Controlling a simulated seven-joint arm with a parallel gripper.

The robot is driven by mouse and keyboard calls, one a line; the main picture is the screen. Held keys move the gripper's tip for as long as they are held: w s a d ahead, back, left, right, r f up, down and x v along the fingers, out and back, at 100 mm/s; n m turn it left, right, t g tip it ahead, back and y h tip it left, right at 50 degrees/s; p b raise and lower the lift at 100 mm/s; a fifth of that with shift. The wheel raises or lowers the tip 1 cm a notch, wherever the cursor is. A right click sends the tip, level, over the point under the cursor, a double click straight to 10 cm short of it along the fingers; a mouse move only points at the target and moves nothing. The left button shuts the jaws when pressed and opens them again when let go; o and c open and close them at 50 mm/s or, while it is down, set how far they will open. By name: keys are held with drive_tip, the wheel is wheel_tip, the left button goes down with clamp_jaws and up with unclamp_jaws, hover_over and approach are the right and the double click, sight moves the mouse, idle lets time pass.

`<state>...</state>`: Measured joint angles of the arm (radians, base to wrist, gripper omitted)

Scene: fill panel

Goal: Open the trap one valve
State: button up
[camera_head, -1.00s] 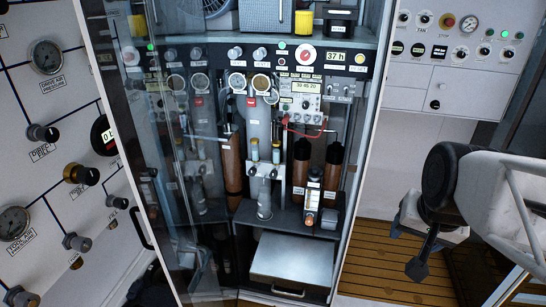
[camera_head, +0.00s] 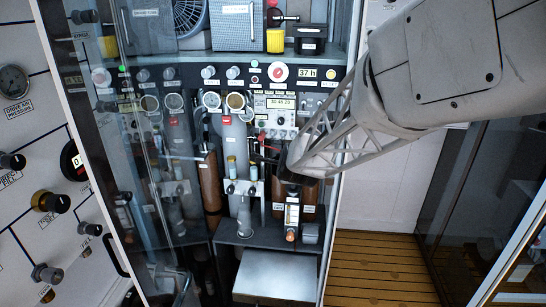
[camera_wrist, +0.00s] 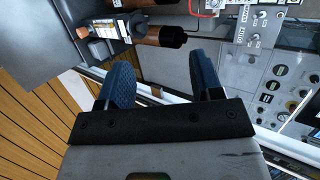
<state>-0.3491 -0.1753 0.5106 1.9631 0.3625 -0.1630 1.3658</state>
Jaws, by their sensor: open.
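My gripper reaches into the open cabinet from the right in the head view (camera_head: 294,158), in front of the two brown cylinders (camera_head: 279,200) and below the meter panel. In the wrist view my gripper (camera_wrist: 163,58) shows two blue fingers spread apart with nothing between them. The brown cylinders (camera_wrist: 165,38) lie beyond the fingertips there.
A metal box (camera_head: 275,274) sits at the cabinet bottom. The glass door (camera_head: 150,200) is on the left. A knobbed wall panel (camera_head: 30,170) is far left.

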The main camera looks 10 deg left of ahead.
drive_tip(key=w+a+f+m+t, duration=0.2)
drive_tip(key=w+a+f+m, duration=0.25)
drive_tip(key=a, duration=0.25)
drive_tip(key=m+t+h, duration=0.2)
drive_tip(key=m+t, duration=0.3)
drive_tip(key=m, duration=0.7)
approach(230, 191)
drive_tip(key=w, duration=0.2)
drive_tip(key=shift+w+a, duration=0.25)
drive_tip(key=shift+w+a, duration=0.15)
drive_tip(key=shift+w, duration=3.75)
drive_tip(key=c, duration=0.9)
